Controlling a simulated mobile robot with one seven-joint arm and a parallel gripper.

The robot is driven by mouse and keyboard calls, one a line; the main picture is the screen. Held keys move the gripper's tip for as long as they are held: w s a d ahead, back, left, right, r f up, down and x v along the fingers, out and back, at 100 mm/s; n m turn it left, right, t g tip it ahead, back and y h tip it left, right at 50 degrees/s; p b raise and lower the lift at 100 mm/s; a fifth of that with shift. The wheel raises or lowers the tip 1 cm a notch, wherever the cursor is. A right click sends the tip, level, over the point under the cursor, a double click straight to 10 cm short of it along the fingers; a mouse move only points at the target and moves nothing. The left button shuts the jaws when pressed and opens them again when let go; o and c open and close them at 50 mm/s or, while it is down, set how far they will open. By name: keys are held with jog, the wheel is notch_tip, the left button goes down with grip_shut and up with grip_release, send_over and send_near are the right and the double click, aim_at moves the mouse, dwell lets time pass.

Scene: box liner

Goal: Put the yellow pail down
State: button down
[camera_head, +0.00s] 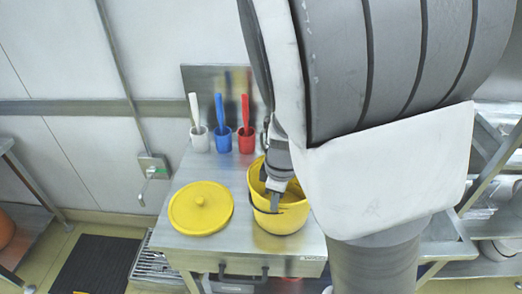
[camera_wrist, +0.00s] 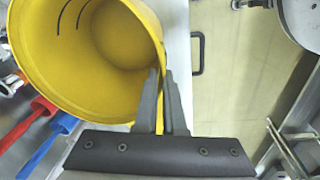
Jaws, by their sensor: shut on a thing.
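The yellow pail (camera_head: 280,219) is upright at the front right of the steel table (camera_head: 225,258) in the head view. I cannot tell whether its base touches the tabletop. My gripper (camera_head: 275,193) reaches down into the pail's opening and is shut on its rim. In the wrist view, the pail (camera_wrist: 112,98) shows its empty-looking inside, and the fingers (camera_wrist: 161,88) pinch its wall on the right side. My arm hides the area to the right of the pail in the head view.
A round yellow lid (camera_head: 185,212) lies left of the pail. White (camera_head: 199,142), blue (camera_head: 222,142) and red (camera_head: 246,143) cups with handled tools stand at the back of the table. A dark mat (camera_head: 95,265) lies on the floor at left. Metal shelving (camera_head: 494,165) stands at right.

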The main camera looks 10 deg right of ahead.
jog(key=c, duration=1.4)
grip_release()
jog(key=shift+f, duration=0.15)
jog(key=shift+c, duration=0.2)
jog(key=o, duration=0.4)
jog(key=shift+o, duration=0.2)
